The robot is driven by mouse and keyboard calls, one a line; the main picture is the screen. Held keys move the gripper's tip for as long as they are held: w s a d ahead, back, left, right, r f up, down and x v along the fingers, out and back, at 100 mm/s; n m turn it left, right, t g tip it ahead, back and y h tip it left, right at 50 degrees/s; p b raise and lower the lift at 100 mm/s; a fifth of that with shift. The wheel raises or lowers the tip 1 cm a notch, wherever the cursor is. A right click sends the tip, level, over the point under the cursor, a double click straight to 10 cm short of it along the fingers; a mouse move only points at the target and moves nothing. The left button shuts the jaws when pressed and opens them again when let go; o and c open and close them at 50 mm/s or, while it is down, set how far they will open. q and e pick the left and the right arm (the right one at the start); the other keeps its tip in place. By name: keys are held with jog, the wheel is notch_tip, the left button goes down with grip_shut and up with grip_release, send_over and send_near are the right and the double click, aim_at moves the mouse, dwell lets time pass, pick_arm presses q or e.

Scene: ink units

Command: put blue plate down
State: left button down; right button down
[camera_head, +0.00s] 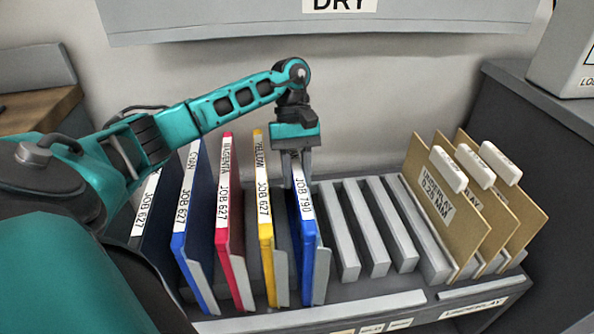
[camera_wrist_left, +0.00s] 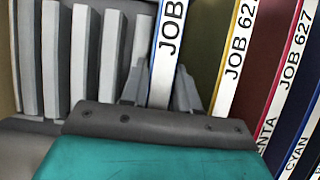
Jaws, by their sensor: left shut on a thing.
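The blue plate labelled JOB 790 (camera_head: 306,240) stands upright in a slot of the grey rack, just right of the yellow plate. My left gripper (camera_head: 295,166) comes down from above and is shut on its top edge. In the left wrist view, the two fingers (camera_wrist_left: 160,88) sit on either side of the white JOB label strip of the blue plate (camera_wrist_left: 168,50). The lower end of the plate is partly hidden by the slot. My right gripper is in neither view.
Left of it stand the yellow (camera_head: 264,215), magenta (camera_head: 231,220), cyan (camera_head: 190,235) and a dark JOB 627 plate (camera_head: 142,205). Empty slots between grey dividers (camera_head: 368,225) lie to the right. Tan underlay cards (camera_head: 455,210) stand at the right end. A grey DRY unit (camera_head: 230,25) hangs above.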

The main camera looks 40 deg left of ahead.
pick_arm(q)
jog(key=c, duration=0.8)
grip_release()
jog(key=shift+c, duration=0.2)
jog(key=shift+r, duration=0.1)
